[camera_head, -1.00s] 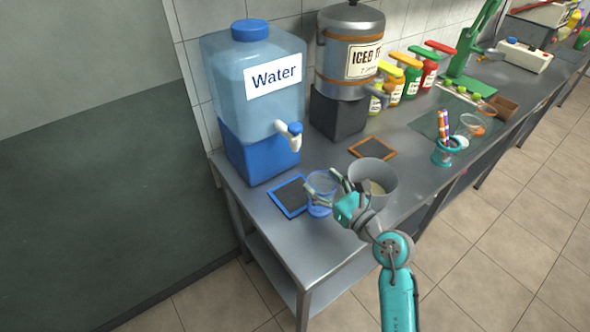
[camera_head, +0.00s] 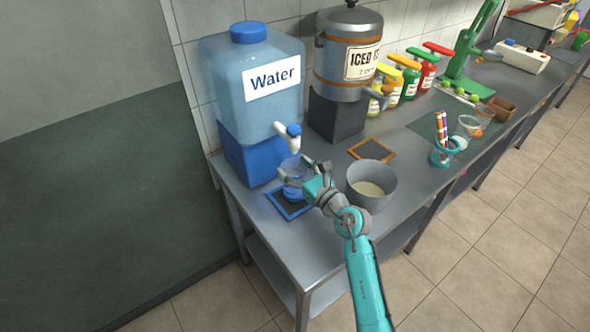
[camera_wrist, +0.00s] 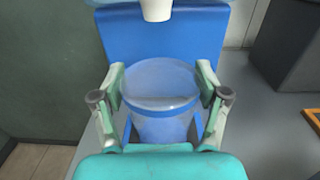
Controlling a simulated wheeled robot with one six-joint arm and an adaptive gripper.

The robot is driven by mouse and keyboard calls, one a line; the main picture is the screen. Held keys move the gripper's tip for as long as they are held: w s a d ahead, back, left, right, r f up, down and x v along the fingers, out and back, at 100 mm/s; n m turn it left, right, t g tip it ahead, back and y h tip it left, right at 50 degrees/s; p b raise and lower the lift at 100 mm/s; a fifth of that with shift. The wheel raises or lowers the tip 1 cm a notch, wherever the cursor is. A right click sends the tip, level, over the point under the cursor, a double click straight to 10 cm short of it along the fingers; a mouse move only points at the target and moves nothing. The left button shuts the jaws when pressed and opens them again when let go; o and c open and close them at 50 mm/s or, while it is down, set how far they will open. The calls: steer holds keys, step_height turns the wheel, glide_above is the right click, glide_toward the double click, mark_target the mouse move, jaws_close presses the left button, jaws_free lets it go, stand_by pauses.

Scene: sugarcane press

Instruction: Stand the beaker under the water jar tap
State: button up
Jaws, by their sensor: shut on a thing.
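The clear beaker with a blue base (camera_head: 292,192) is upright in my gripper (camera_head: 294,177), at the blue-framed dark mat (camera_head: 284,209) in front of the water jar. In the wrist view the gripper (camera_wrist: 160,98) has one finger on each side of the beaker (camera_wrist: 161,120). I cannot tell whether the beaker's base touches the mat. The water jar (camera_head: 235,85) sits on a blue stand (camera_head: 245,160). Its white tap with a blue knob (camera_head: 291,138) is just above and behind the beaker in the head view. In the wrist view the tap spout (camera_wrist: 156,10) shows beyond the beaker.
A grey pot (camera_head: 371,184) with pale contents stands close to the right of my gripper. An orange-framed mat (camera_head: 371,150) and the iced tea urn (camera_head: 346,60) are behind it. The counter's left end is clear.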

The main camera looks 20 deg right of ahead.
steer(key=shift+f, duration=0.4)
steer(key=shift+f, duration=0.15)
steer(key=o, duration=1.7)
steer(key=shift+r, duration=0.2)
steer(key=v, duration=1.2)
